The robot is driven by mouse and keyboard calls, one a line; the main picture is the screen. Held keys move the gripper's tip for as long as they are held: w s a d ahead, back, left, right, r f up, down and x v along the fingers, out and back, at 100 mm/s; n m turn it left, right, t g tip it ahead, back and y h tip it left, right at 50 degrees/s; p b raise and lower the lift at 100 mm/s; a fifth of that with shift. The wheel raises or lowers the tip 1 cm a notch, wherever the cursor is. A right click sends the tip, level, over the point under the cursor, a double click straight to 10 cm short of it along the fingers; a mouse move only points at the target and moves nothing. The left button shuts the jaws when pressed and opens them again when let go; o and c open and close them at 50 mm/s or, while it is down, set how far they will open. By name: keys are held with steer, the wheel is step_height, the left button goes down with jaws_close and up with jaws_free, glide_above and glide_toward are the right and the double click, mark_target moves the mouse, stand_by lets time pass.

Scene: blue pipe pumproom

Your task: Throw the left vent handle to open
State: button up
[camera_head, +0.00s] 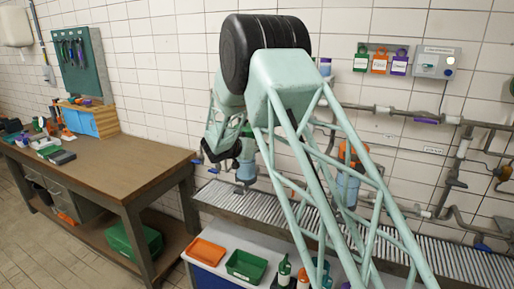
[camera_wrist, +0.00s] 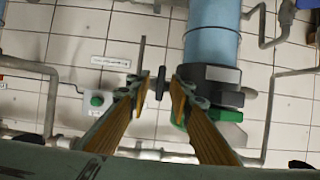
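My gripper (camera_wrist: 161,80) is open in the wrist view, with its two orange-sided fingers spread apart. A small dark upright handle (camera_wrist: 161,87) shows in the gap between the fingertips; I cannot tell whether either finger touches it. It may be the left vent handle, but no label on it is readable. To its right, a grey and black valve body (camera_wrist: 212,80) with a green part (camera_wrist: 227,115) sits at the end of a thick blue pipe (camera_wrist: 212,35). In the head view, my arm hides most of the area around my gripper, and small blue levers (camera_head: 213,171) show beside it.
A green button on a grey box (camera_wrist: 97,100) is on the wall left of my fingers. Thin grey pipes (camera_wrist: 265,75) run nearby. In the head view, a workbench (camera_head: 120,175) stands left and a ribbed grey ledge (camera_head: 225,200) runs below the pipes.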

stand_by(0.3)
jaws_close()
steer(key=shift+f+n+h+b, duration=0.15)
steer(key=shift+n+h+b, duration=0.35)
steer(key=shift+b, duration=0.6)
steer(key=shift+w+a+f+n+g+h+b, duration=0.1)
steer(key=shift+n+g+h+b, duration=0.35)
steer(key=shift+n+b, duration=0.6)
steer(key=shift+n+h+b, duration=1.05)
steer(key=shift+n+b, duration=0.1)
steer(key=shift+b, duration=0.45)
steer(key=n+h+b, duration=0.1)
steer(key=n, duration=0.1)
steer(key=n+h, duration=0.1)
steer(key=n, duration=0.1)
steer(key=shift+a+f+t+b, duration=0.1)
steer(key=shift+t+b, duration=0.15)
steer(key=shift+b, duration=0.15)
steer(key=n, duration=0.2)
steer(key=n+h, duration=0.1)
steer(key=n, duration=0.1)
steer(key=shift+t+h, duration=0.3)
steer(key=shift+t, duration=0.1)
